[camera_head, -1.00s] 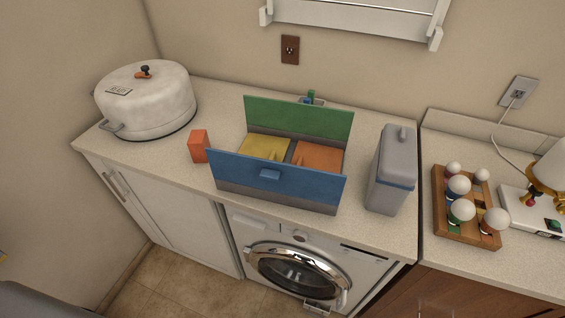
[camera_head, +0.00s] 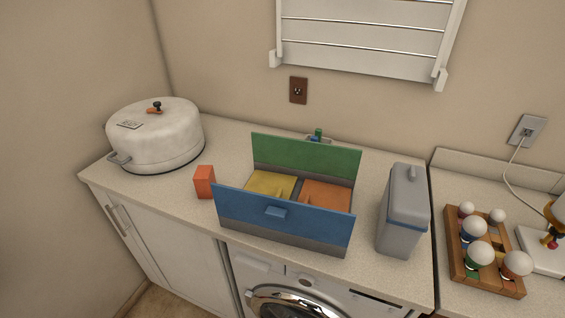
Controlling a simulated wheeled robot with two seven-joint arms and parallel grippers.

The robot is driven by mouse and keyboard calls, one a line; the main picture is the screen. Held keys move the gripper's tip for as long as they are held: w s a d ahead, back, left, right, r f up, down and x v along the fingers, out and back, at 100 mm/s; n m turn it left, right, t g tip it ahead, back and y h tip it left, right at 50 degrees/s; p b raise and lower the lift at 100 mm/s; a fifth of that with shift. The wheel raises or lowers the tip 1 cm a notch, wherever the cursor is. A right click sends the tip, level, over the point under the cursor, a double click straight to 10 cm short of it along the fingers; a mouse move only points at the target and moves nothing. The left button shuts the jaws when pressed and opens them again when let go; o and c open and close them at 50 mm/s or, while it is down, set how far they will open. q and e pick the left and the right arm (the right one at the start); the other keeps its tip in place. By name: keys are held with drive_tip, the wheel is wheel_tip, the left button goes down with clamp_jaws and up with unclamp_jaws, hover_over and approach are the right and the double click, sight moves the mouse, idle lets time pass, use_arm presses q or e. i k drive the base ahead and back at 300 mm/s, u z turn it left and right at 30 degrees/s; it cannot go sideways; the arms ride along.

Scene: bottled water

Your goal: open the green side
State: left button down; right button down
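A box with coloured sides stands on the counter in the middle of the head view. Its green side (camera_head: 305,158) is at the back, toward the wall, and stands up above the box. Its blue side (camera_head: 282,218) is at the front, with a small blue handle, and also stands up. Between them lie a yellow panel (camera_head: 268,184) and an orange panel (camera_head: 326,194), both roughly flat. The outer face of the green side is hidden from this view. Neither of my grippers shows.
A white lidded pot (camera_head: 155,135) stands at the left, an orange-red block (camera_head: 204,182) left of the box. A grey container (camera_head: 401,212) stands close at its right. A wooden tray (camera_head: 458,269) holds several white-topped pieces. A small green and blue item (camera_head: 318,135) sits behind the box.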

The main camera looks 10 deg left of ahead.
sight(323, 158)
drive_tip(key=z, duration=1.85)
drive_tip(key=k, duration=1.3)
drive_tip(key=u, duration=1.55)
